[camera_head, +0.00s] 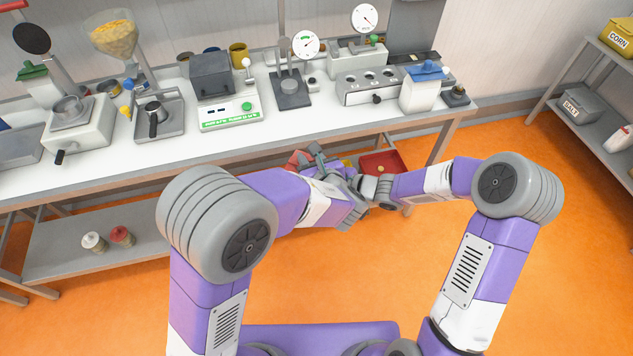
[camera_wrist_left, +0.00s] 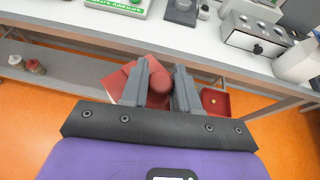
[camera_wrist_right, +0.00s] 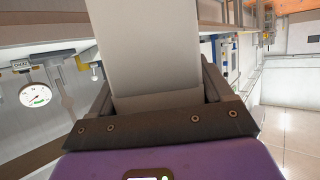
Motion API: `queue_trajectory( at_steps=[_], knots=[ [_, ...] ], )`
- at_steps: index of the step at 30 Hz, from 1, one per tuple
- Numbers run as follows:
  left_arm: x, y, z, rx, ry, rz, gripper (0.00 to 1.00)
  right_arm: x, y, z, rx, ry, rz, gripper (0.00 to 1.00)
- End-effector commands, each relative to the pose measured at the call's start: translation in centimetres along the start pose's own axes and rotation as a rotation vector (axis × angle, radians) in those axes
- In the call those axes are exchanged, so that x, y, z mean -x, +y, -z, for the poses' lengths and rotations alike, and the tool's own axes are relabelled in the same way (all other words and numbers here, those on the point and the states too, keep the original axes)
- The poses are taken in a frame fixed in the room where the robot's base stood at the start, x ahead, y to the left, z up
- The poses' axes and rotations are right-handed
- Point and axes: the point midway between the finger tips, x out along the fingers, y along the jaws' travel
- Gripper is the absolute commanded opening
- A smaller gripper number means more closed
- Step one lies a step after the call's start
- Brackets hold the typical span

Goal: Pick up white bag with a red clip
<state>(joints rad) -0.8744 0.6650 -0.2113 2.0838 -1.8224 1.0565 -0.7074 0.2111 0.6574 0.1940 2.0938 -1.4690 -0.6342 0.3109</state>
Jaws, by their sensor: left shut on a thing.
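My left gripper (camera_wrist_left: 160,75) is shut on a red object (camera_wrist_left: 128,82), which shows between and beside its fingers in the left wrist view. A little white shows at this object's left edge; I cannot tell whether it is the red clip of the bag. In the head view my left gripper (camera_head: 315,155) is at the table's front edge, with the red object (camera_head: 296,160) partly hidden. In the right wrist view a broad whitish object (camera_wrist_right: 150,50) fills the space between the fingers of my right gripper (camera_wrist_right: 158,85); I cannot tell whether they grip it.
The white table (camera_head: 300,130) holds a green-lidded container (camera_head: 35,82), a blue-topped white bag (camera_head: 420,92), scales and gauges. A red tray (camera_head: 383,163) lies under the table. Two small jars (camera_head: 107,239) stand on the lower shelf. The orange floor in front is clear.

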Motion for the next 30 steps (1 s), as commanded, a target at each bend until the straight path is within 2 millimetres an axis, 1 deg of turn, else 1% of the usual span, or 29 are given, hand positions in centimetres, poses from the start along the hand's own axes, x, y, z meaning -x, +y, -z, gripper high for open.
queue_trajectory(
  at_steps=[1,5,6,9,12,20,23,26,30],
  knots=[
    [0.2,-0.3,-0.1,0.002,-0.001,0.008,0.00,-0.1,-0.1,0.0,0.000,0.000,0.002,0.69],
    [0.2,-0.3,-0.1,0.002,-0.001,0.009,0.00,-0.1,-0.1,0.0,0.000,0.000,0.002,0.49],
    [0.2,-0.3,-0.1,0.002,-0.001,0.010,0.31,-0.1,-0.1,0.1,0.001,0.002,0.002,0.45],
    [0.2,-0.3,-0.1,0.002,-0.001,0.009,0.47,-0.1,-0.1,0.1,0.001,0.002,0.002,0.45],
    [0.2,-0.2,0.0,0.001,0.000,0.007,0.60,-0.1,-0.1,0.1,0.001,0.002,0.002,0.45],
    [0.1,-0.2,0.0,0.001,0.000,0.005,0.60,0.0,0.0,0.1,0.001,0.002,0.001,0.45],
    [0.7,-0.2,0.0,0.001,0.000,0.006,0.60,0.0,0.0,0.1,0.001,0.002,0.001,0.45],
    [2.1,-0.2,-0.1,0.002,-0.001,0.008,0.60,0.0,0.0,0.1,0.001,0.002,0.001,0.45],
    [5.1,-0.3,-0.1,0.001,-0.001,0.011,0.60,0.0,0.0,0.1,0.001,0.002,0.001,0.45]
  ],
)
